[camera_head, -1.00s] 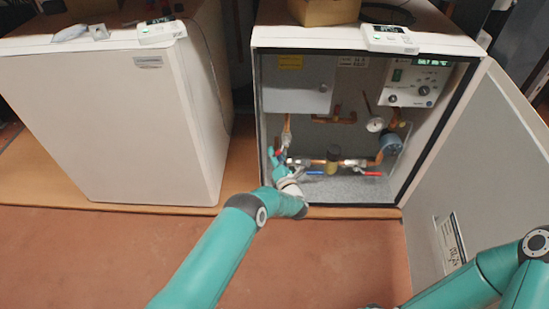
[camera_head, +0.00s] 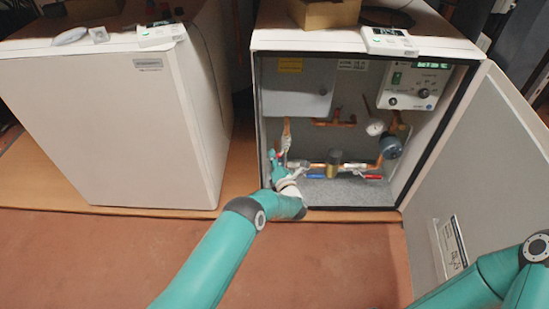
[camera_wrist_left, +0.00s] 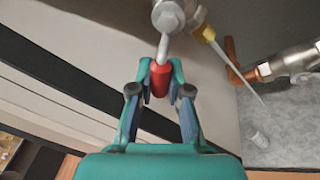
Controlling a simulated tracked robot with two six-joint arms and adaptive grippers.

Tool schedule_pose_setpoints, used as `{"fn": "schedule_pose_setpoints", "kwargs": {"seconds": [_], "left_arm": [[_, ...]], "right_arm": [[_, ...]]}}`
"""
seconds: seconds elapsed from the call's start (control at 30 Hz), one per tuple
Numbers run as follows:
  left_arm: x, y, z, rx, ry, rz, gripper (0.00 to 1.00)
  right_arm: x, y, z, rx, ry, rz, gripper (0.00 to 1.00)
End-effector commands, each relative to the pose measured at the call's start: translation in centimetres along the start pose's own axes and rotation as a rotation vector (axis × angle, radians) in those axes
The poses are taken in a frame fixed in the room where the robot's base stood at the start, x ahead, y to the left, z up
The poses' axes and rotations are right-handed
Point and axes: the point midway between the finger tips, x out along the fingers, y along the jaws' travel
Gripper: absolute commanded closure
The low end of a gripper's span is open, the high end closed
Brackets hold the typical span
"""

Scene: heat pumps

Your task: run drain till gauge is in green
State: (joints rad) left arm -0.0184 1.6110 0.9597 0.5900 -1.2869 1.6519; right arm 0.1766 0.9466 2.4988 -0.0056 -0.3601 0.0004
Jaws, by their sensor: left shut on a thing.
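The open cabinet (camera_head: 365,203) holds copper pipework with several valves. My left gripper (camera_wrist_left: 162,72) is shut on a red valve handle (camera_wrist_left: 160,80) that hangs from a metal valve body (camera_wrist_left: 168,15). In the head view the left gripper (camera_head: 277,165) is at the lower left of the cabinet opening, partly hiding the valve. A small round white gauge (camera_head: 376,127) sits on the right pipework. Its needle and colours are too small to read. My right gripper is out of view; only its arm shows at lower right.
A control panel (camera_head: 415,83) with a green display is at the upper right. Blue (camera_head: 315,177) and red (camera_head: 373,177) handles are low on the pipes. The open door (camera_head: 470,180) stands on the right. A second closed cabinet (camera_head: 120,130) is on the left.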

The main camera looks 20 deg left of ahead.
Motion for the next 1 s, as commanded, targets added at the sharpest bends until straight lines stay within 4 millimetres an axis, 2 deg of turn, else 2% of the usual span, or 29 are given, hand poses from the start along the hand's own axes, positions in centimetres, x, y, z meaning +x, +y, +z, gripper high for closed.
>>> {"fn": "schedule_pose_setpoints", "kwargs": {"seconds": [0.27,0.7,1.0], "left_arm": [[0.1,0.3,-0.1,0.111,-0.022,0.025,1.00],[0.2,1.8,0.4,0.435,-0.090,0.100,1.00],[0.2,2.5,1.0,0.597,-0.125,0.138,1.00]], "right_arm": [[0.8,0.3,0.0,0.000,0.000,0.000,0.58],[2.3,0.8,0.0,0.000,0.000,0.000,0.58],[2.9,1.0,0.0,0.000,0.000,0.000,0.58]]}}
